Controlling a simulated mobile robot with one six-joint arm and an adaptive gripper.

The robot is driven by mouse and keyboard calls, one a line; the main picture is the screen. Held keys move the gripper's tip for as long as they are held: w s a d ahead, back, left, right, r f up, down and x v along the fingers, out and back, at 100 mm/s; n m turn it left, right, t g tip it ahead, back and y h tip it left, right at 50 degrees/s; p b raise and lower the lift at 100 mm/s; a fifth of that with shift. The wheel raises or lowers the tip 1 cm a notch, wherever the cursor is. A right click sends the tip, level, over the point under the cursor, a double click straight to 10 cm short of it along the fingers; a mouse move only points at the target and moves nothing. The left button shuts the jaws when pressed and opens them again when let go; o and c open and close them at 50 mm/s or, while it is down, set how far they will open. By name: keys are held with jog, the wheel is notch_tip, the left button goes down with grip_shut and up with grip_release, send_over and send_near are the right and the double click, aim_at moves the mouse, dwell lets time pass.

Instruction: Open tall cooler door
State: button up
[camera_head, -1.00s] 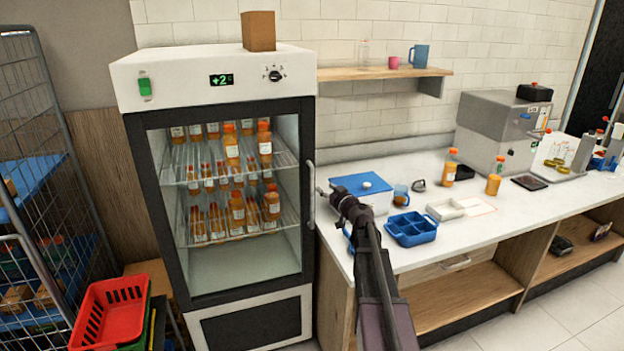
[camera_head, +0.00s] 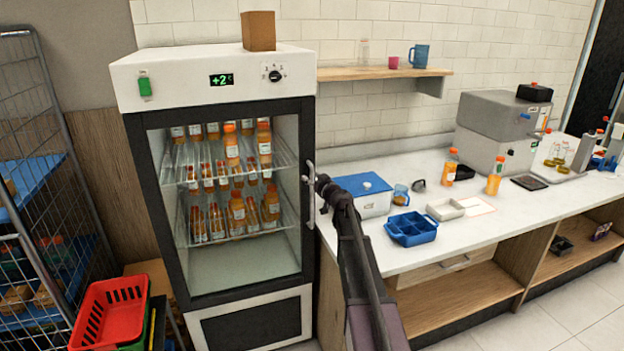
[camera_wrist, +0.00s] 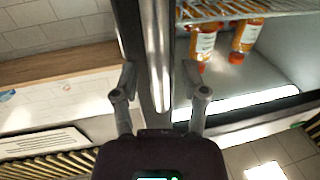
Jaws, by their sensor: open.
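The tall cooler (camera_head: 215,75) stands at the left with its dark-framed glass door (camera_head: 160,230) shut. The door's pale vertical handle (camera_head: 311,207) runs along the right side of the frame. My gripper (camera_head: 313,181) is at the handle in the head view, and the arm hides part of the area. In the wrist view, my gripper (camera_wrist: 160,72) is open, with one finger on each side of the handle (camera_wrist: 158,45). I cannot tell whether either finger touches it.
Bottles (camera_head: 215,220) of orange juice stand on the cooler's shelves. A red crate (camera_head: 110,312) and a wire rack (camera_head: 50,150) are at the left. Floor shows at the lower right.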

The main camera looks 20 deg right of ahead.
grip_shut()
